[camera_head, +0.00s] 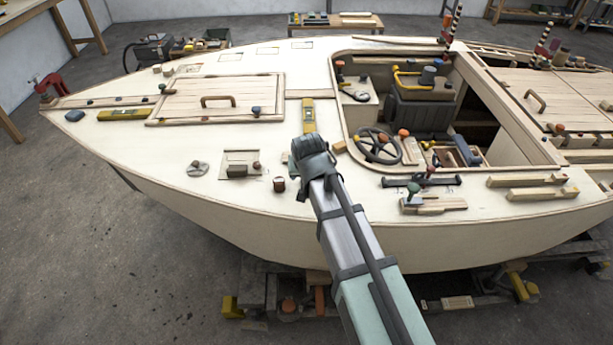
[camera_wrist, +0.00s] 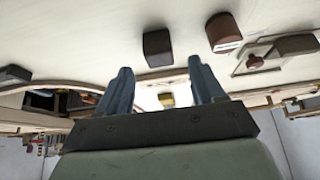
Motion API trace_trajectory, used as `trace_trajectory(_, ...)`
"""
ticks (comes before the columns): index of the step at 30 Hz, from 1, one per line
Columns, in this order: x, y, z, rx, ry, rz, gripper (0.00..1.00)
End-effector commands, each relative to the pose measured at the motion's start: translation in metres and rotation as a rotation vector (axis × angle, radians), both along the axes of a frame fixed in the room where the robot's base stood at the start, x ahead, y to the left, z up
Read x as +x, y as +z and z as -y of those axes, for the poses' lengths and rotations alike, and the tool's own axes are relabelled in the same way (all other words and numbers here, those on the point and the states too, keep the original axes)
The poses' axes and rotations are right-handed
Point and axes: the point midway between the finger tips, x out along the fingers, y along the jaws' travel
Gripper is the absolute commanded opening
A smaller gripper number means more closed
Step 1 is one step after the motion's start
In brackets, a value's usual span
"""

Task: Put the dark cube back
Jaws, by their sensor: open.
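A dark cube (camera_wrist: 157,48) lies on the pale deck in the wrist view, just beyond my gripper (camera_wrist: 159,80) and roughly in line with the gap between its fingers. My gripper is open, with its two blue-grey fingers apart and nothing between them. In the head view my gripper (camera_head: 308,150) is over the deck, left of the cockpit; I cannot make out the cube there, and my arm may hide it. A second dark block (camera_head: 237,171) sits on a small wooden plate (camera_head: 240,157) to the left; it also shows in the wrist view (camera_wrist: 297,45).
A reddish-brown cylinder (camera_head: 279,184) stands left of my arm, and shows beside the cube in the wrist view (camera_wrist: 223,32). A grey knobbed fitting (camera_head: 198,168) lies farther left. A yellow level (camera_head: 309,115) lies beyond my gripper. The cockpit with a steering wheel (camera_head: 376,147) opens to the right.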

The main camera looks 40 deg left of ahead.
Motion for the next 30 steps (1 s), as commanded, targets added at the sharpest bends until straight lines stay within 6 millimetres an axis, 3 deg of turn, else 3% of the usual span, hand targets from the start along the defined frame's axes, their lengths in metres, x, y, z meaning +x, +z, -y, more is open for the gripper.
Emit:
trace_trajectory(12, -0.022, 0.053, 0.022, 0.001, 0.0, 0.001, 0.67)
trace_trajectory(19, -0.026, 0.064, 0.026, 0.001, 0.0, 0.001, 0.67)
trace_trajectory(30, -0.027, 0.066, 0.027, 0.0, 0.0, 0.0, 0.67)
